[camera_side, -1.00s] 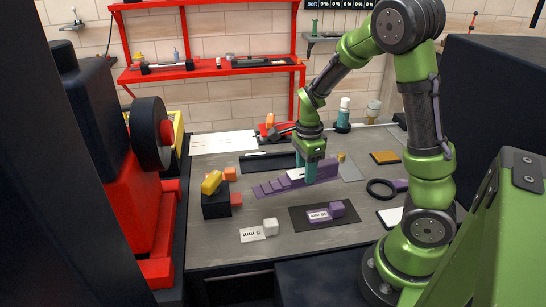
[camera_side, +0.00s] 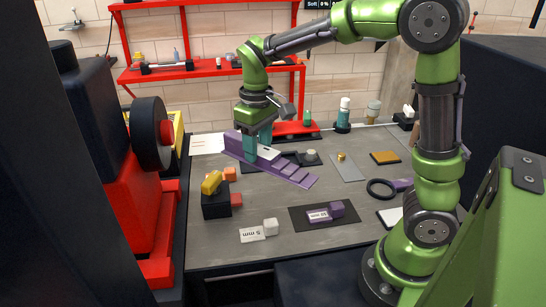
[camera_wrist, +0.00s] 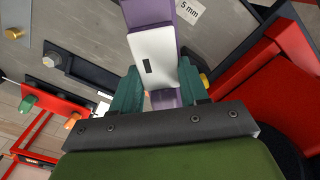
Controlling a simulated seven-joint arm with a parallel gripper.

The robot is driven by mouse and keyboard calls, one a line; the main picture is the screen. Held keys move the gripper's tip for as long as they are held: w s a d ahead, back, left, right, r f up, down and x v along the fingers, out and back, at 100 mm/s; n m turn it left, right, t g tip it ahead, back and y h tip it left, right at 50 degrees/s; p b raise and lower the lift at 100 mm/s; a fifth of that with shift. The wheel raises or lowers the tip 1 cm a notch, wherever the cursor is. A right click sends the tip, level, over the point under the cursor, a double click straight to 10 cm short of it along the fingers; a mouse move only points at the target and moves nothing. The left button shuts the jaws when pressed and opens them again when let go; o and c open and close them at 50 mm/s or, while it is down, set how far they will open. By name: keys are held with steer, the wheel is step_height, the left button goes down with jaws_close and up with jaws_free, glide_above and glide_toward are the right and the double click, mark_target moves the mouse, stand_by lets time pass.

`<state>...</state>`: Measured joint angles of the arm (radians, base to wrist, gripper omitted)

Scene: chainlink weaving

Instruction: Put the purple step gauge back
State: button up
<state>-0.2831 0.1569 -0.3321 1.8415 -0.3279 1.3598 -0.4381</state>
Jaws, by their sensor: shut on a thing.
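The purple step gauge (camera_side: 285,170) has a stepped side and a white patch. My gripper (camera_side: 257,148) is shut on it, with teal fingers on either side near its tall end. In the side view its steps descend to the right. I cannot tell if its low end touches the table. In the wrist view the gauge (camera_wrist: 150,12) runs up out of the frame between the fingers (camera_wrist: 158,88), with its white patch facing the camera. A long black tray (camera_side: 299,158) lies behind the gauge, partly hidden by it.
A grey round piece (camera_side: 311,155) sits on the tray. A red stand (camera_side: 290,129) is behind. The red machine (camera_side: 120,200) borders the left.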

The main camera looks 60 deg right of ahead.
steer(key=d+f+m, duration=0.3)
steer(key=d+m, duration=0.7)
steer(key=m, duration=0.3)
steer(key=s+d+f+m, duration=0.1)
steer(key=d+f+m, duration=0.3)
steer(key=d+m, duration=0.7)
steer(key=m, duration=0.3)
steer(key=shift+d+f, duration=0.2)
steer(key=shift+d, duration=0.05)
steer(key=shift+s, duration=0.1)
steer(key=shift+f, duration=4.8)
steer(key=shift+f, duration=0.15)
steer(key=o, duration=1.1)
